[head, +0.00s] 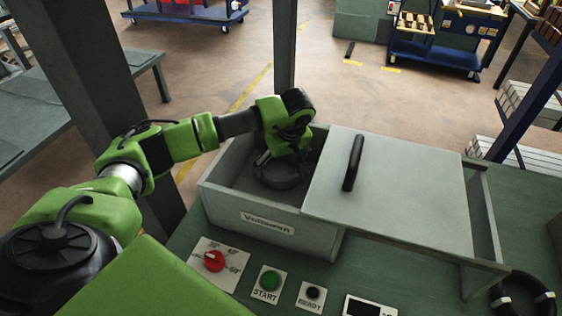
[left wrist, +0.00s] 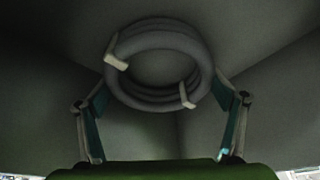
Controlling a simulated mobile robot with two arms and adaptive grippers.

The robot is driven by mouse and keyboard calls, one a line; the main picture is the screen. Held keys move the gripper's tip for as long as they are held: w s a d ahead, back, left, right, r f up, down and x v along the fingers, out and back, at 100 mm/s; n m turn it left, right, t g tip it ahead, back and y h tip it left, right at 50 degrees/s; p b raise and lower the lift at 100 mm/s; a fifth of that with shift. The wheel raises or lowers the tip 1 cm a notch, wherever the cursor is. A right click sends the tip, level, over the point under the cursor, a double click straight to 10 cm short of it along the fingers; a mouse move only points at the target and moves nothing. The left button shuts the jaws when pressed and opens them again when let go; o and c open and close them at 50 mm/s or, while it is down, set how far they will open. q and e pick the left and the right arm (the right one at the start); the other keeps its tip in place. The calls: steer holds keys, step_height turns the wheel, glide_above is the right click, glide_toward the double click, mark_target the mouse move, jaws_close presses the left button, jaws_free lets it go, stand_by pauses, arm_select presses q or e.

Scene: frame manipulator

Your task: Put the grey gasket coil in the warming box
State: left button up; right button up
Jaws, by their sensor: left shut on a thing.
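The grey gasket coil (left wrist: 158,68) is a stacked ring with pale ties; in the head view it shows as a dark ring (head: 279,179) inside the warming box. My left gripper (left wrist: 160,100) is shut on the coil, its fingers on either side of it. In the head view the left gripper (head: 284,162) reaches down into the box's open left part. The warming box (head: 268,222) is grey, with its lid (head: 400,195) slid to the right and a black handle on it. Whether the coil touches the box floor is hard to tell. My right gripper is not seen.
A red knob (head: 214,261), a green START button (head: 270,280) and a READY button (head: 312,292) sit in front of the box. A black coil with pale ties (head: 523,299) lies at the lower right. A dark post (head: 285,45) stands behind the box.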

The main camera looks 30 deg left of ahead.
arm_select(q)
steer(key=shift+f, duration=0.2)
steer(key=o, duration=1.2)
steer(key=shift+r, duration=0.1)
steer(key=shift+r, duration=0.2)
steer(key=b+v, duration=0.3)
steer(key=v, duration=0.9)
